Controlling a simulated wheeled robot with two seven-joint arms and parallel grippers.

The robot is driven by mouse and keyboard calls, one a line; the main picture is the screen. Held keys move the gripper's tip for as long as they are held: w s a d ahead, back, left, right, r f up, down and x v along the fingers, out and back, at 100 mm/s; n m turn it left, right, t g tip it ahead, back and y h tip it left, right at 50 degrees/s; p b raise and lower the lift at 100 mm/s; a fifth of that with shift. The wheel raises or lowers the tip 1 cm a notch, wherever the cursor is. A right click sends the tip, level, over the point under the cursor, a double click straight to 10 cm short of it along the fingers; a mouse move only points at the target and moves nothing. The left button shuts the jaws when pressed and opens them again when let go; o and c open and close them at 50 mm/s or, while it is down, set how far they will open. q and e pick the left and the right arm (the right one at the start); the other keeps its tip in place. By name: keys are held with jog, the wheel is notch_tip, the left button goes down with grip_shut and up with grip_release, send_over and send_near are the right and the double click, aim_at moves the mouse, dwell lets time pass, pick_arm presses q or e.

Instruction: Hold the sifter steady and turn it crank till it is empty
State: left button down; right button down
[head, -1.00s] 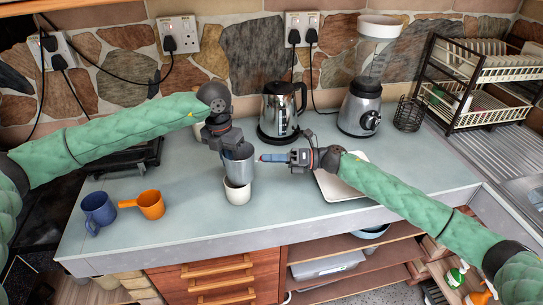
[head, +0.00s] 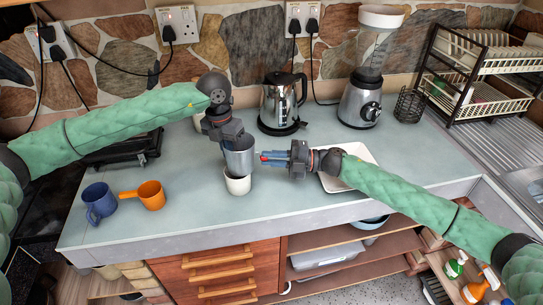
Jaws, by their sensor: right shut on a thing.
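The metal sifter (head: 239,160) is a grey cylindrical cup, roughly upright, directly over a white cup (head: 238,185) on the counter. My left gripper (head: 230,141) is at the sifter's upper rim from behind and above. Its fingertips are hidden, so its grip is unclear. The sifter's contents cannot be seen.
A blue mug (head: 99,203) and an orange cup with a handle (head: 151,195) stand on the left. A kettle (head: 281,103) and blender (head: 361,105) stand behind. A white tray (head: 366,156) lies under my right arm. The counter front is clear.

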jog(key=shift+s+f+m, duration=0.1)
jog(key=shift+s+m, duration=0.1)
jog(key=shift+m, duration=0.55)
jog(key=shift+s+m, duration=0.15)
jog(key=shift+m, duration=0.6)
jog(key=c, duration=1.4)
grip_release()
jog(key=shift+o, duration=0.2)
jog(key=d, duration=1.2)
jog(key=shift+w+f, duration=0.15)
jog(key=shift+f, duration=0.15)
